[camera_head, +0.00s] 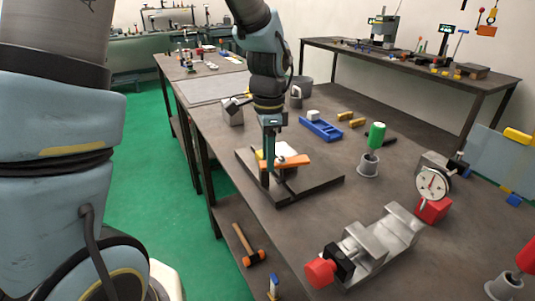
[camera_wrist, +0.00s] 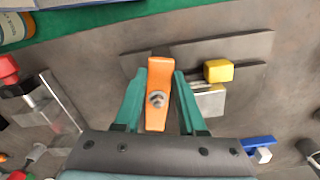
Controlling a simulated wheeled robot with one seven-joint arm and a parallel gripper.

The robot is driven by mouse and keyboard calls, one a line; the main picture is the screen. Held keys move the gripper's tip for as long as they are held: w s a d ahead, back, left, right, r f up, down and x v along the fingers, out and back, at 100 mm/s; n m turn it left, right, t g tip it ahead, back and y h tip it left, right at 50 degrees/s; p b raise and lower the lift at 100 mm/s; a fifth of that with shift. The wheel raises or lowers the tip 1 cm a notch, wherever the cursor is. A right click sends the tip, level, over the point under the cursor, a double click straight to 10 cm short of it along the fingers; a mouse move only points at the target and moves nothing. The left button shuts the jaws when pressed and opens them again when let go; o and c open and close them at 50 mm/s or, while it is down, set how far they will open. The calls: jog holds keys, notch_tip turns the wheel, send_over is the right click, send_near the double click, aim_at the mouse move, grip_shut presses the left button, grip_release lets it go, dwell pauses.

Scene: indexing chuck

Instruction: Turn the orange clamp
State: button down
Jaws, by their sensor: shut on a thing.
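The orange clamp (camera_head: 293,161) is a flat bar on a dark fixture plate (camera_head: 318,183) on the workbench. In the wrist view the clamp (camera_wrist: 158,120) runs lengthwise between my fingers, with a round metal bolt (camera_wrist: 157,99) through its middle. My gripper (camera_head: 268,170) points down over the fixture and hides part of the clamp in the head view. In the wrist view my gripper (camera_wrist: 160,73) has its green fingers on either side of the bar, shut on it. A yellow block (camera_wrist: 219,70) and a pale metal block (camera_wrist: 210,104) sit right beside the right finger.
A grey vise (camera_head: 385,240) with a red knob (camera_head: 320,272) stands at the front. A hammer (camera_head: 247,243) lies on the lower shelf.

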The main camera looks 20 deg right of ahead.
jog(key=n, duration=0.2)
jog(key=s+n, duration=0.1)
jog(key=n, duration=0.1)
jog(key=shift+s, duration=0.15)
jog(key=shift+s+d+n, duration=0.15)
jog(key=shift+s+n, duration=0.1)
jog(key=shift+n, duration=0.75)
jog(key=shift+s+d+n, duration=0.1)
jog(key=shift+s+n, duration=0.1)
jog(key=shift+n, duration=0.8)
jog(key=shift+c, duration=2.4)
grip_release()
jog(key=shift+r, duration=0.1)
notch_tip(320, 180, up, 11)
jog(key=b, duration=0.1)
jog(key=shift+b, duration=0.3)
jog(key=shift+f, duration=0.2)
